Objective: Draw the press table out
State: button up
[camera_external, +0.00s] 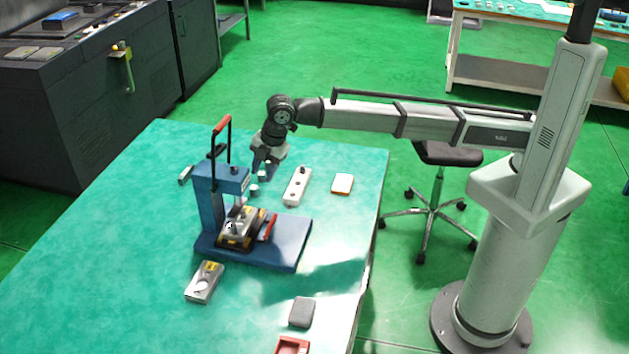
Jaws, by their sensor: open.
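A blue press (208,200) with a red-gripped lever stands on the green table, on a wide blue base plate. The press table (236,240), a small metal block with yellow-black edging, sits on that base under the ram. A red handle (268,228) is at its right side. A metal fixture rests on the press table, and the ram partly hides it. My gripper (264,168) is open and points down behind the press head, above and apart from the press table. Its fingertips are small and dark here, and nothing shows clearly between them.
Small grey-green cylinders (254,190) stand close beneath my gripper. A white block with holes (297,186) and an orange-white pad (342,184) lie to the right. A metal block (204,282) lies in front of the press. The base's right part is bare.

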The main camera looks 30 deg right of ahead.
jog(key=n+h, duration=0.1)
jog(key=n, duration=0.1)
send_near(272, 223)
jog(key=x, duration=0.8)
jog(key=shift+a+r, duration=0.1)
grip_shut()
dwell(0.4)
dwell(0.4)
